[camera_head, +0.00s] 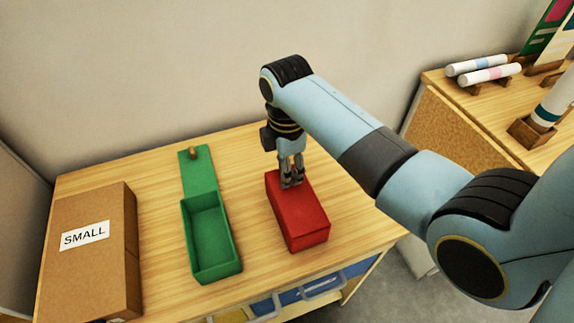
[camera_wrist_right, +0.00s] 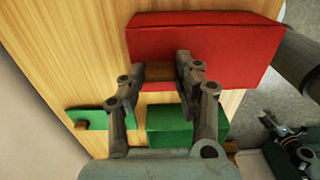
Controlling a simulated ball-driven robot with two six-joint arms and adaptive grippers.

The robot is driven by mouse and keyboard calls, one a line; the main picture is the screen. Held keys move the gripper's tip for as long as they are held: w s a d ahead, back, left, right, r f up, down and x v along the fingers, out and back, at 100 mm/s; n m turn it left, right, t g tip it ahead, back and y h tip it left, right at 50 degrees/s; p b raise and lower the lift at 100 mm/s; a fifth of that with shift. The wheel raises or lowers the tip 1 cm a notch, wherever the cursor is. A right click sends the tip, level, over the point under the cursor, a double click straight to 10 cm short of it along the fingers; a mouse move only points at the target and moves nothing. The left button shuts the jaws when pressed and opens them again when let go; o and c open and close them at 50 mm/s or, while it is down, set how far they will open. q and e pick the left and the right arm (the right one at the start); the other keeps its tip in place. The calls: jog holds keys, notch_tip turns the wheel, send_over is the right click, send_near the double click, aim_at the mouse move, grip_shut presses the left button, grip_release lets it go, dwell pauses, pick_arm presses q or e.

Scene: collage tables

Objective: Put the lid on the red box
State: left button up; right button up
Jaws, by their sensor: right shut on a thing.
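The red box (camera_head: 306,240) stands on the wooden table, right of the green box. Its red lid (camera_head: 305,207) covers its top in the head view, with no clear gap between them. My right gripper (camera_head: 291,184) points down at the lid's far end. In the wrist view the right gripper (camera_wrist_right: 172,73) is shut on the lid's wooden knob (camera_wrist_right: 158,72), with the red lid (camera_wrist_right: 205,50) beyond. Whether the lid rests fully on the box cannot be told. My left gripper (camera_wrist_right: 288,145) seems to show at the wrist view's lower right, its opening unclear.
An open, empty green box (camera_head: 210,239) stands left of the red one. Its green lid (camera_head: 198,172) with a knob lies behind it. A cardboard box (camera_head: 92,265) marked SMALL fills the table's left. A second table (camera_head: 470,115) with rolls stands right.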

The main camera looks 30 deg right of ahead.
jog(key=o, duration=1.7)
jog(key=shift+c, duration=0.2)
jog(key=shift+r, duration=0.1)
jog(key=shift+r, duration=3.4)
